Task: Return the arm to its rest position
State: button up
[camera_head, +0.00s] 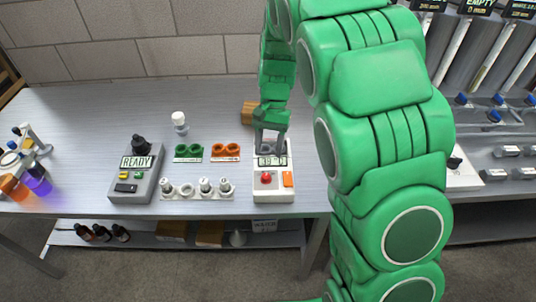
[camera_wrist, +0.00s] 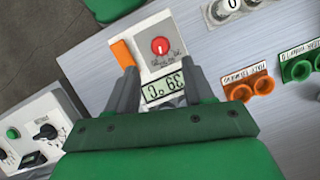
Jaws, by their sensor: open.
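My green arm (camera_head: 385,130) reaches in from the right of the head view and bends down to the bench. My gripper (camera_head: 270,150) points down over the back part of a white device with a red knob (camera_head: 273,194). In the wrist view the two grey fingers of my gripper (camera_wrist: 160,68) are apart, with nothing held between them. The device's display (camera_wrist: 163,88) and its red knob (camera_wrist: 160,46) show between and beyond the fingers. I cannot tell whether the fingers touch the device.
Left of the device stand an orange double holder (camera_head: 226,149), a green double holder (camera_head: 188,150), a white rack (camera_head: 197,196) and a grey READY box (camera_head: 133,188). A wooden block (camera_head: 249,112) sits close behind the gripper. The back left bench (camera_head: 90,110) is clear.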

jog(key=shift+r, duration=0.1)
jog(key=s+d+r+n+t, duration=0.1)
jog(key=s+d+r, duration=0.35)
jog(key=s, duration=0.25)
jog(key=s+d+r, duration=0.4)
jog(key=s+r, duration=0.1)
jog(key=s, duration=0.1)
jog(key=s+d+r+n, duration=0.1)
jog(key=s+d, duration=0.1)
jog(key=s, duration=0.7)
jog(key=s+d+r+n+t+h, duration=0.1)
jog(key=s+d, duration=0.1)
jog(key=s, duration=0.7)
jog(key=shift+s+d, duration=0.25)
jog(key=shift+d, duration=0.1)
jog(key=shift+c, duration=0.3)
